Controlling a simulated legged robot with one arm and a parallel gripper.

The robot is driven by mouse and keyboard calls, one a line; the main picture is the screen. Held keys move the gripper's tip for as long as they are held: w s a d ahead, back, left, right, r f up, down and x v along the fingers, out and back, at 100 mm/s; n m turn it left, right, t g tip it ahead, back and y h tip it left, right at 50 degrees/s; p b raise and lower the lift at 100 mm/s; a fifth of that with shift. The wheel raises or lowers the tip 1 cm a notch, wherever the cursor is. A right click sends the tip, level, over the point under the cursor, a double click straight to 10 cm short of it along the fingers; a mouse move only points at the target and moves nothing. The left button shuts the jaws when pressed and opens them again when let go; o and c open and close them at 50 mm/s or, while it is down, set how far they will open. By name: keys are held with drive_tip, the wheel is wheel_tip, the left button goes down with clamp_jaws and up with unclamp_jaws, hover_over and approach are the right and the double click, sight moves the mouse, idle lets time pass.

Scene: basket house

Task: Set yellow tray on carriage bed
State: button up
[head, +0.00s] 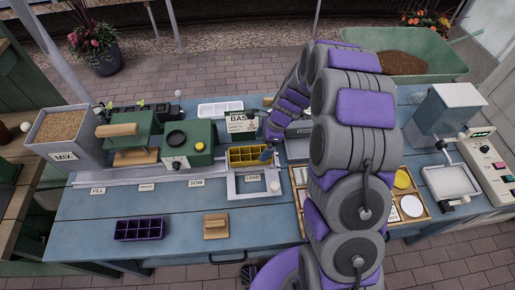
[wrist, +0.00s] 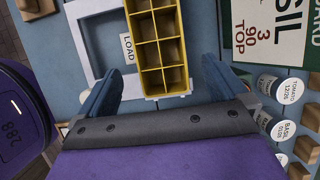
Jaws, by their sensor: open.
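The yellow tray (head: 251,156), with several compartments, is at the back edge of the pale frame-like carriage bed (head: 233,187) at the middle of the bench. I cannot tell whether it rests on the frame. In the wrist view the tray (wrist: 148,40) overlaps one side of the pale frame (wrist: 80,40), beside the LOAD label (wrist: 128,48). My gripper (wrist: 160,66) is open, with a blue finger on each side of the tray's end and a visible gap to both. In the head view my gripper (head: 267,152) is at the tray's right end, partly hidden by my arm.
A green machine (head: 188,143) and a grey MIX bin (head: 68,135) stand to the left. A BASIL sign (head: 240,121) is behind the tray. A purple tray (head: 139,229) and a wooden-handled block (head: 216,226) lie in front. The bench between them is clear.

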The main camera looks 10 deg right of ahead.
drive_tip(key=s+d+r+n, duration=0.1)
drive_tip(key=s+r+n, duration=0.25)
drive_tip(key=r, duration=0.35)
drive_tip(key=s+r+n, duration=0.2)
drive_tip(key=s+r, duration=0.3)
drive_tip(key=r, duration=0.2)
drive_tip(key=s+d+r+n+h, duration=0.1)
drive_tip(key=s+r+n, duration=0.2)
drive_tip(key=s, duration=0.6)
drive_tip(key=s+d+r+n+g+h, duration=0.1)
drive_tip(key=s+d+r+n, duration=0.1)
drive_tip(key=s+n, duration=0.3)
drive_tip(key=s+d+r+n+h, duration=0.2)
drive_tip(key=s+r+n, duration=0.2)
drive_tip(key=s, duration=0.9)
drive_tip(key=shift+s+d+g+p, duration=0.25)
drive_tip(key=shift+s+g+p, duration=0.05)
drive_tip(key=shift+g+p, duration=0.1)
